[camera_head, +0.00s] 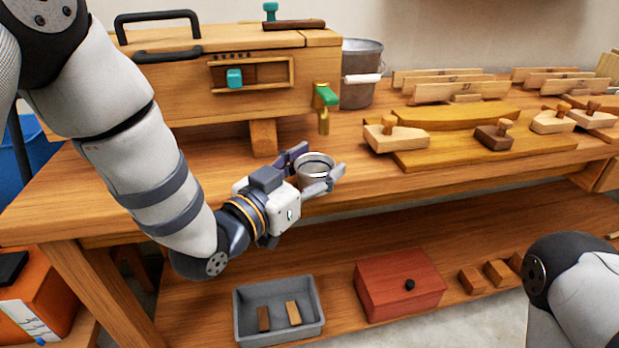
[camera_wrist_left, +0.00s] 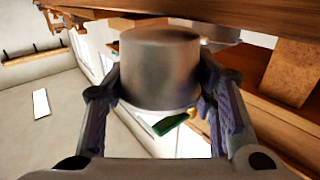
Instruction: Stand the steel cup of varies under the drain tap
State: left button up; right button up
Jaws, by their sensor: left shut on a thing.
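The steel cup (camera_head: 316,160) is held upright between the fingers of my left gripper (camera_head: 317,168); its open rim faces up. In the left wrist view, which looks upside down, the cup (camera_wrist_left: 160,65) fills the middle between both fingers (camera_wrist_left: 165,105). The drain tap (camera_head: 323,121), with a green handle, sticks out of the wooden box's right front. The cup shows just below and in front of the spout in the head view. I cannot tell whether it touches the bench. The tap's green handle (camera_wrist_left: 170,123) shows beyond the cup. My right gripper is out of view.
The wooden box (camera_head: 180,95) stands on a leg (camera_head: 263,138) left of the cup. A metal bucket (camera_head: 361,85) is behind the tap. Wooden boards and blocks (camera_head: 450,135) lie to the right. The lower shelf holds a grey tray (camera_head: 243,320) and a red box (camera_head: 395,290).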

pick_arm(q)
jog(key=w, duration=0.3)
jog(key=w+b, duration=0.1)
jog(key=w, duration=0.1)
jog(key=shift+w+d+f, duration=0.15)
jog(key=shift+d+f, duration=0.05)
jog(key=shift+d, duration=0.2)
jog(key=shift+w+d+r, duration=0.1)
jog(key=shift+w+r, duration=0.05)
jog(key=shift+w, duration=0.55)
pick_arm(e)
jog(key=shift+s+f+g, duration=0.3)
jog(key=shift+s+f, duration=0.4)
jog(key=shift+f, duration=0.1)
pick_arm(q)
jog(key=shift+f, duration=0.3)
jog(key=o, duration=1.2)
jog(key=shift+o, duration=0.2)
